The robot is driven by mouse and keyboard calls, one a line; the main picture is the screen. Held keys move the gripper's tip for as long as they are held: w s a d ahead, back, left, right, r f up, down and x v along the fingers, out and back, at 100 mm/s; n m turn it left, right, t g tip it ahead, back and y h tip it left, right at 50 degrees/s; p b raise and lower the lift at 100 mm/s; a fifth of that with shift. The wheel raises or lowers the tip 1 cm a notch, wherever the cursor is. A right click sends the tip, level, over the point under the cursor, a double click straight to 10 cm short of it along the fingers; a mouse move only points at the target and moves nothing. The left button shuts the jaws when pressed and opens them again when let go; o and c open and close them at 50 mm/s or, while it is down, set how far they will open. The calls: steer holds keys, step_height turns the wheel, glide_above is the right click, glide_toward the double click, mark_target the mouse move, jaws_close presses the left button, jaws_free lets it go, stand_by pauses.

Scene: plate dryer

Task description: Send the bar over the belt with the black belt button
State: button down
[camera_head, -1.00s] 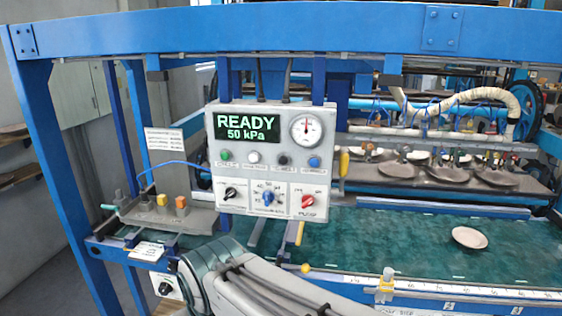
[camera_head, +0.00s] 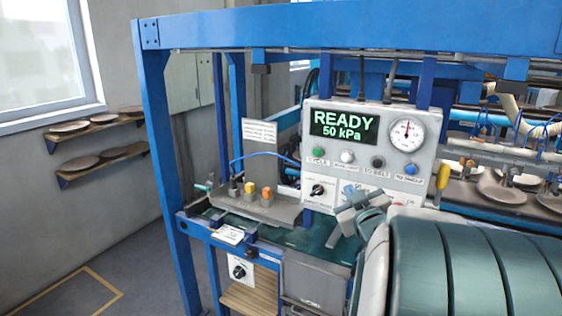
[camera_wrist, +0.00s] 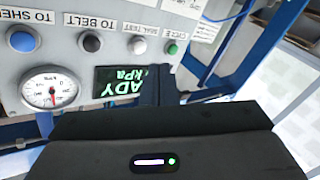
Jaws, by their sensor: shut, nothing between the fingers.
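The black belt button (camera_head: 377,163) sits on the grey control panel (camera_head: 425,118), between a white and a blue button. In the wrist view, which is upside down, the same black button (camera_wrist: 91,41) has the label "TO BELT" by it. My gripper (camera_head: 358,212) is shut and empty. It appears in front of the panel's lower part, below the button row and apart from the black button in the picture. The panel display (camera_head: 343,126) reads READY, 50 kPa. The bar with its suction cups is only partly in view at the right edge, above the plates.
The green (camera_head: 317,152), white (camera_head: 347,157) and blue (camera_head: 411,169) buttons share the row. A dark knob (camera_head: 317,190) sits below. Blue frame posts surround the panel. Shelves with plates (camera_head: 100,156) hang on the left wall.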

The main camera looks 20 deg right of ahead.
mark_target(378, 163)
steer(key=shift+s+d+r+n+t+y, duration=0.65)
steer(key=shift+s+d+t+y, duration=0.1)
steer(key=shift+t, duration=0.2)
steer(key=shift+s+d+r+n+t+y, duration=0.5)
steer(key=shift+s+d+n+t+y, duration=0.2)
steer(key=shift+t, duration=0.25)
steer(key=shift+w+d+p, duration=0.2)
steer(key=shift+w+d, duration=1.25)
steer(key=shift+d, duration=0.2)
steer(key=shift+w+d+p, duration=0.2)
steer(key=shift+w+d, duration=1.25)
steer(key=shift+d, duration=0.2)
steer(key=shift+w+d, duration=0.1)
steer(key=shift+w+d+b, duration=0.2)
steer(key=shift+b, duration=0.2)
